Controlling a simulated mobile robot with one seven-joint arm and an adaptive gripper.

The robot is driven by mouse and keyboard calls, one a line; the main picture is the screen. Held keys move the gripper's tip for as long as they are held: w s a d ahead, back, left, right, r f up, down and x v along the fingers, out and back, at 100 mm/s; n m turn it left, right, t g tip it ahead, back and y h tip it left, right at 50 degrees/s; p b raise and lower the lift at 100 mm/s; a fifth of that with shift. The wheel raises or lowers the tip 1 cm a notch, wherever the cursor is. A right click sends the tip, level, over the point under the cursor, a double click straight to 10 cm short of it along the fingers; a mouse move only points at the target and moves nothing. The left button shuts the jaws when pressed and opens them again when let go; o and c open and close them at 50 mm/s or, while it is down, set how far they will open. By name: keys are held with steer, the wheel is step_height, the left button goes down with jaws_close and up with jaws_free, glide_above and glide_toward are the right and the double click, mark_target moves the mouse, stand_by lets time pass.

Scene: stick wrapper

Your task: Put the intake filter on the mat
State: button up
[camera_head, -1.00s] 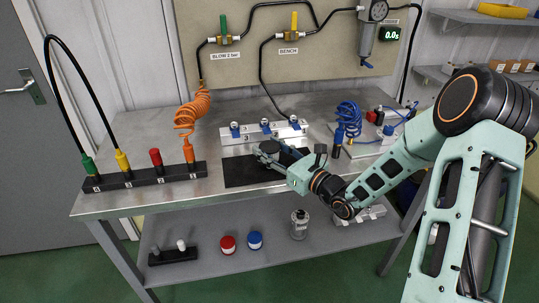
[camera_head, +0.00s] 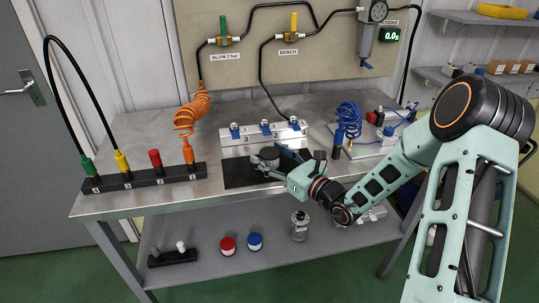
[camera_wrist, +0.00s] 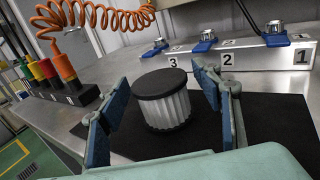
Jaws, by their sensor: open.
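The intake filter (camera_wrist: 162,103) is a short pleated white cylinder with a black cap. It stands upright on the black mat (camera_wrist: 270,127), which also shows on the bench in the head view (camera_head: 234,176). In the head view the filter (camera_head: 270,154) is dark and partly hidden by my gripper. My gripper (camera_wrist: 165,115) is open, with one finger on each side of the filter. In the wrist view gaps show between the filter and both fingers.
A numbered metal block (camera_head: 265,134) with blue-handled fittings stands behind the mat. A black rack (camera_head: 147,177) with coloured connectors is at the left, below an orange coiled hose (camera_head: 188,112). A blue coiled hose (camera_head: 349,115) is at the right. Bare bench lies left of the mat.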

steer(key=v, duration=1.2)
steer(key=shift+r, duration=0.15)
